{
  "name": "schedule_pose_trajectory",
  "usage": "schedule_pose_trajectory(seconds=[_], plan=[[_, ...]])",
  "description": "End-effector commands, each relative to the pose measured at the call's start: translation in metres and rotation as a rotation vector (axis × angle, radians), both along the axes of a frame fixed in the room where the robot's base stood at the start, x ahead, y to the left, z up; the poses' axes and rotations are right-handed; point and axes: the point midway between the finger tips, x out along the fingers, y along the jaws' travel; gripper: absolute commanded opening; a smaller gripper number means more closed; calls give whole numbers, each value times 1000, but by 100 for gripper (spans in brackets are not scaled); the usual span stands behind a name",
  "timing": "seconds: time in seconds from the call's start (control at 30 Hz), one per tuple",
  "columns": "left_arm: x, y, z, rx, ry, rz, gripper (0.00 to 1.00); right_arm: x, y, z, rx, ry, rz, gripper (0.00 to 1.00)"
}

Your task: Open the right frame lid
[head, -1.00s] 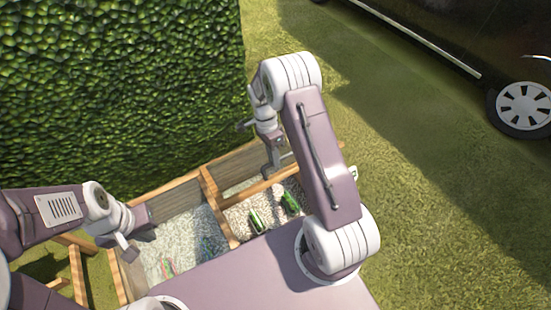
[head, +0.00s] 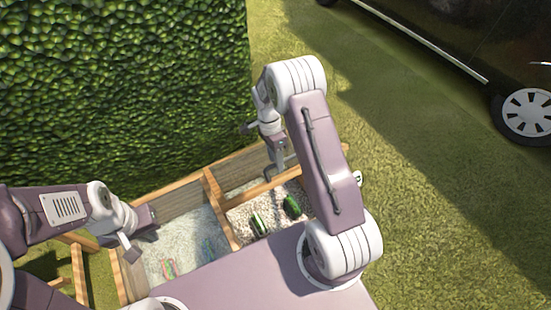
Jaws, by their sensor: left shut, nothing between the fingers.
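The wooden planter frame (head: 172,197) stands beside the hedge, with two compartments split by a wooden divider (head: 216,205). The right compartment has pale gravel and two small dark-green items (head: 292,206) in it. A wooden bar (head: 262,189) crosses this compartment; I cannot tell for sure whether it is part of the right lid. My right gripper (head: 277,172) points down at this bar, close to it or touching; its fingers are too small to read. My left gripper (head: 137,240) is shut and empty over the left compartment's left side. My body hides the planter's near side.
A wooden slatted frame (head: 76,265) hangs outside the planter's left end. The left compartment holds pale gravel and a small colourful item (head: 169,268). A tall hedge (head: 120,90) blocks the back left. Open grass (head: 440,200) lies right, with a dark car (head: 470,40) beyond.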

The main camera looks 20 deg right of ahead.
Motion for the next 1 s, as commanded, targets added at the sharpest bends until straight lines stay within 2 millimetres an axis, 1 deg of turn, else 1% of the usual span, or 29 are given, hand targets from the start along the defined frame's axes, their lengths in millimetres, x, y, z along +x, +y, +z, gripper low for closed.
schedule_pose_trajectory(seconds=[0.33,0.4,0.47,0.6,0.73,0.87,1.0], plan=[[0,0,0,0,0,0,0,-1,0,0,0,2,0,36],[0,0,2,0,0,0,0,0,0,4,0,1,0,36],[0,0,4,0,0,0,0,3,0,12,-1,-1,0,36],[0,0,12,0,0,0,0,11,1,44,-1,-3,0,36],[0,0,17,0,0,0,0,17,1,70,-1,-2,0,36],[0,0,20,0,0,0,0,21,2,85,0,-1,0,36],[0,0,20,0,0,0,0,22,2,89,0,1,0,36]])
